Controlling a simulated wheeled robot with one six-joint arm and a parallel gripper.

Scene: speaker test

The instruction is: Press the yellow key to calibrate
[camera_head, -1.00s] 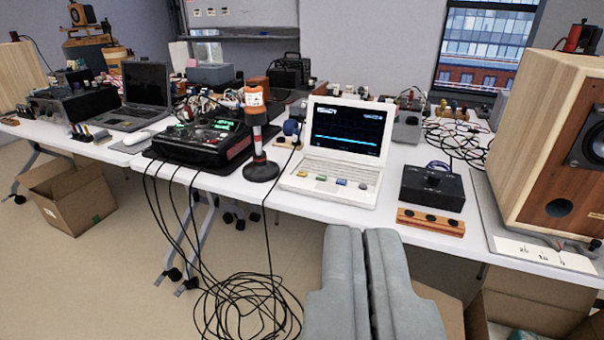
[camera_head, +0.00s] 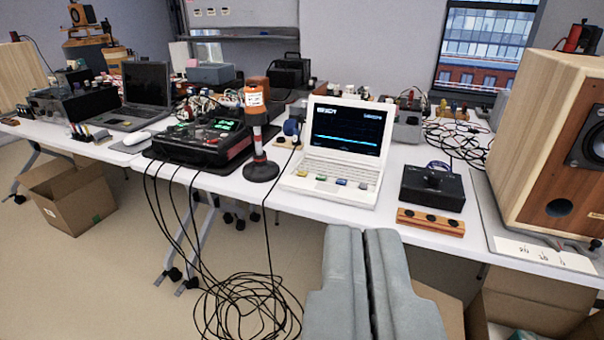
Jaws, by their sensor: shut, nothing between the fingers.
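A white laptop-like device (camera_head: 330,180) stands open on the white table, its dark screen (camera_head: 347,134) showing a blue line. Along its front edge lie small coloured keys. A grey key (camera_head: 363,186) is at the right. My gripper (camera_head: 358,232) is shut and empty. Its grey fingers show at the bottom centre, below and in front of the table edge in the picture, apart from the keys.
A microphone-like orange and white stand (camera_head: 258,130) is left of the device. A black box with a knob (camera_head: 433,187) and a wooden strip (camera_head: 431,221) are to its right. A large wooden speaker (camera_head: 540,140) stands far right. Black cables (camera_head: 245,305) hang to the floor.

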